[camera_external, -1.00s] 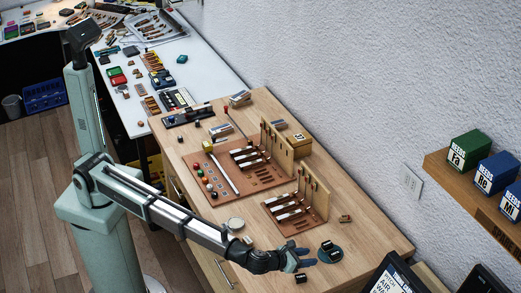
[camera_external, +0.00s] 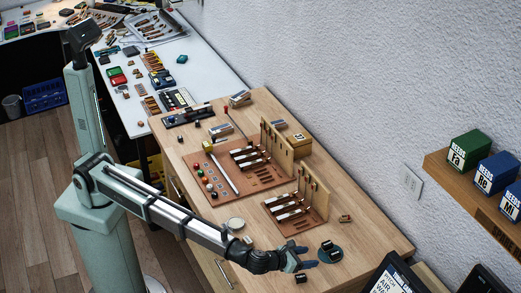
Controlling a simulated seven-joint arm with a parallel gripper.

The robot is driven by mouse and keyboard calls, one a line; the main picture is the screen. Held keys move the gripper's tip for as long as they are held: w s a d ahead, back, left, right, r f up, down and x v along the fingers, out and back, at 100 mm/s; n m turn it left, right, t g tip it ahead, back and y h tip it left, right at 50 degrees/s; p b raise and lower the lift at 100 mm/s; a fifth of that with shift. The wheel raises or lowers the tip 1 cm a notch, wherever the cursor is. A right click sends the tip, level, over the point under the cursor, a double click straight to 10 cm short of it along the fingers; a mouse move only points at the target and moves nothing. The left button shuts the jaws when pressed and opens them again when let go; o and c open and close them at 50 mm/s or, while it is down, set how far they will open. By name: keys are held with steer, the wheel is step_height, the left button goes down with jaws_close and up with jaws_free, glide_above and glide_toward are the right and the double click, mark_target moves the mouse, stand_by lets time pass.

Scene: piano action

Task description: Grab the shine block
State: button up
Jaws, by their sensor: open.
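My gripper (camera_external: 305,257) is open near the front of the wooden desk, with its fingers pointing right. Just right of it is a round dark teal base (camera_external: 330,254) with a small dark block (camera_external: 327,245) on it. Another small dark block (camera_external: 300,278) with a pale face lies just below the gripper. A small brown and green block (camera_external: 345,218) lies farther back, beside the upright wooden panel. No label is readable at this size, so I cannot tell which one is the shine block. The space between the fingers looks empty.
The wooden desk (camera_external: 376,242) is clear toward its right corner. Behind the gripper stand brown boards with key parts (camera_external: 280,211) and upright wooden panels (camera_external: 316,196). A round pale tin (camera_external: 235,224) sits beside my forearm. Dark screens (camera_external: 388,278) rise at the lower right.

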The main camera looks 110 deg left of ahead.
steer(key=o, duration=0.3)
